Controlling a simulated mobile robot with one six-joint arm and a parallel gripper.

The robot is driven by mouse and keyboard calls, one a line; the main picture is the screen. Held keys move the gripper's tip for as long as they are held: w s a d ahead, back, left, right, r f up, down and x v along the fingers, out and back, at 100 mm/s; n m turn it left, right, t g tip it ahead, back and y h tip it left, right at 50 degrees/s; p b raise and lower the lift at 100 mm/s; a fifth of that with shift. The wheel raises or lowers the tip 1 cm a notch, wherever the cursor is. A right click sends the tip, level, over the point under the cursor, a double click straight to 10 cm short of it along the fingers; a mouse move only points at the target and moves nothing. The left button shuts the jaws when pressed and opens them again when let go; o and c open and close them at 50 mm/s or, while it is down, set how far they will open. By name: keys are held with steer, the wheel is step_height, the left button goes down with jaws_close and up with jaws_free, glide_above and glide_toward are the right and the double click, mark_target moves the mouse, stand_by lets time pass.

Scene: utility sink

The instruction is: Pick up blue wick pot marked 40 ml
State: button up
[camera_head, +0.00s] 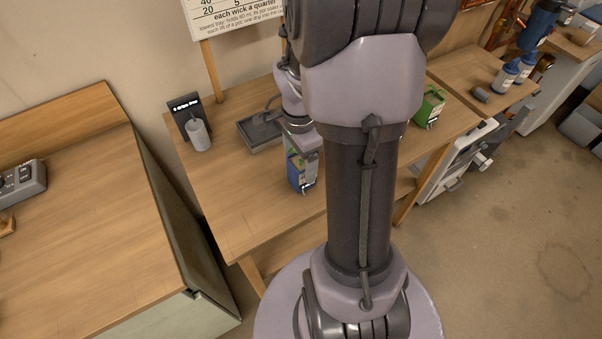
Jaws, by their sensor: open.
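The blue wick pot (295,176) stands on the wooden table near its front edge, with a bit of green showing at its top. Its marking is too small to read. My gripper (304,146) is at the pot's upper part, pointing down. The jaws are open and partly cover the pot. I cannot tell whether they touch it. My own arm column hides the table just to the right of the pot.
A grey tray (282,136) lies behind the pot. A white cylinder (200,136) stands by a black sign (184,106) at left. A green pot (430,106) is right of my arm. Bare tabletop (235,205) lies left of the pot.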

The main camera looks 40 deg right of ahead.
steer(key=f+b, duration=0.1)
steer(key=f, duration=0.2)
steer(key=f+b, duration=0.1)
steer(key=f, duration=0.1)
steer(key=shift+s+d+b, duration=0.15)
steer(key=shift+s+b, duration=0.1)
steer(key=shift+b, duration=0.05)
steer(key=shift+r, duration=0.1)
steer(key=shift+c, duration=0.9)
steer(key=c, duration=1.5)
